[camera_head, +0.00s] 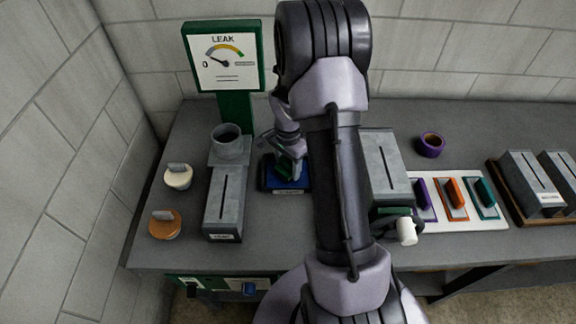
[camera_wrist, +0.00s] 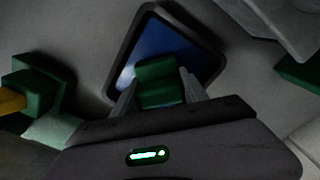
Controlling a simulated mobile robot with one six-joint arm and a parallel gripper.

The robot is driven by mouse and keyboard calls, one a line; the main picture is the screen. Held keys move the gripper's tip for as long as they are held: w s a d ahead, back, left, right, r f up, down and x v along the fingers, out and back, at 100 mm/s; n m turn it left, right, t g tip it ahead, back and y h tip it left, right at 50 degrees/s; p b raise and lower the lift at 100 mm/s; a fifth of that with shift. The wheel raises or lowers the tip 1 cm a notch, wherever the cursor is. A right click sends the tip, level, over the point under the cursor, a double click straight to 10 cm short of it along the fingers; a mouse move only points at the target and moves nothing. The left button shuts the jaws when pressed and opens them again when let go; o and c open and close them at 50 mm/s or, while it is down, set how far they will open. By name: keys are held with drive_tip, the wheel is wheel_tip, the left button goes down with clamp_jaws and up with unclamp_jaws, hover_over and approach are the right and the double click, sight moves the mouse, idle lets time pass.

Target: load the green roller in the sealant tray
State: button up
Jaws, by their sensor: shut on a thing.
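The sealant tray (camera_head: 273,184) is a blue tray with a dark rim, lying on the bench below my gripper (camera_head: 289,158). It also shows in the wrist view (camera_wrist: 150,42). My gripper (camera_wrist: 158,88) is shut on a green block-shaped piece (camera_wrist: 158,72), apparently the green roller's handle. In the head view a bit of this green (camera_head: 287,168) shows between the fingers, over the tray. The roller's working end is hidden, and I cannot tell whether it touches the tray. My arm covers the bench right of the tray.
A grey duct with a round collar (camera_head: 228,190) stands close left of the tray, before a green LEAK gauge (camera_head: 222,60). Another grey duct (camera_head: 386,165) stands right of my arm, with a white cylinder (camera_head: 406,231) by it. Two lidded pots (camera_head: 178,177) stand far left.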

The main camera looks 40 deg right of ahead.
sight(288, 160)
drive_tip(key=shift+f+b, duration=0.6)
drive_tip(key=shift+b, duration=0.05)
idle(1.4)
wheel_tip(288, 160, up, 7)
drive_tip(key=p, duration=0.4)
drive_tip(key=shift+r+p, duration=0.15)
drive_tip(key=shift+p, duration=0.25)
idle(0.3)
